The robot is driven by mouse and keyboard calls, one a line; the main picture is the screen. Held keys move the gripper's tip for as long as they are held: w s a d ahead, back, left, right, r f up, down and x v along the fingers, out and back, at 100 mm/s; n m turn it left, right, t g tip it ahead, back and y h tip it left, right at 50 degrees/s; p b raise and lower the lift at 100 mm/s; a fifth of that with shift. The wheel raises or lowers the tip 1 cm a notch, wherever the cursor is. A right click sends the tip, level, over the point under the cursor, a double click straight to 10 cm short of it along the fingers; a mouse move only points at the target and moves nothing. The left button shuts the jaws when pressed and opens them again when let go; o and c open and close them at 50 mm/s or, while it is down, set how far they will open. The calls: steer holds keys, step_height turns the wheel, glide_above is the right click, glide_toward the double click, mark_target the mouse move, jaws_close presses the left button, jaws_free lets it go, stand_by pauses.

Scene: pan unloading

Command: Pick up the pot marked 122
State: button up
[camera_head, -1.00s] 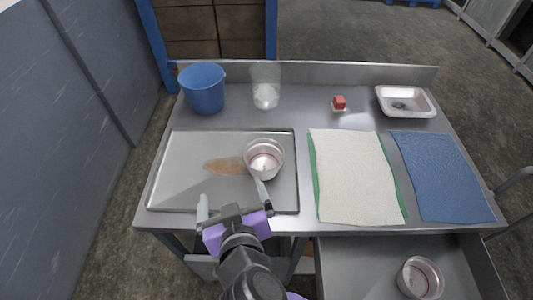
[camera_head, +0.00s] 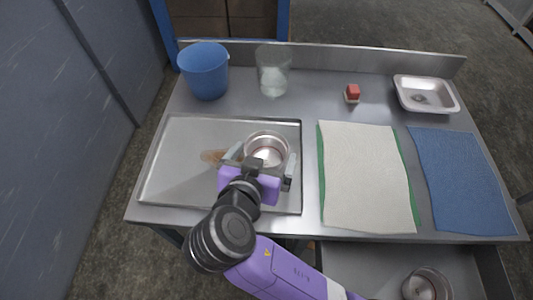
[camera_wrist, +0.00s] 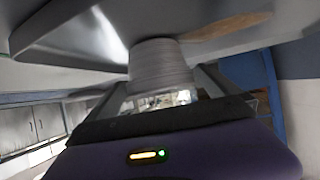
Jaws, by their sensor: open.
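A round metal pot (camera_head: 266,142) stands on the right part of the metal tray (camera_head: 165,190); no number is readable on it. My gripper (camera_head: 263,157) is open at the near side of this pot, one finger towards its left and one towards its right. In the wrist view the pot (camera_wrist: 160,62) appears between the two fingers, with a gap to each. A second metal pot (camera_head: 427,284) sits in the open drawer at lower right, partly cut off by the picture edge; its marking is also unreadable.
A brown stain (camera_head: 212,157) lies on the tray. A blue bucket (camera_head: 204,72), a clear glass container (camera_head: 273,72), a red-topped block (camera_head: 352,93) and a white dish (camera_head: 426,95) stand at the back. A white cloth (camera_head: 365,180) and a blue cloth (camera_head: 462,180) lie right.

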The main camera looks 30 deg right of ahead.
mark_target(273, 147)
steer(key=shift+x, duration=1.15)
steer(key=c, duration=1.2)
steer(key=shift+o, duration=0.2)
steer(key=shift+r, duration=0.1)
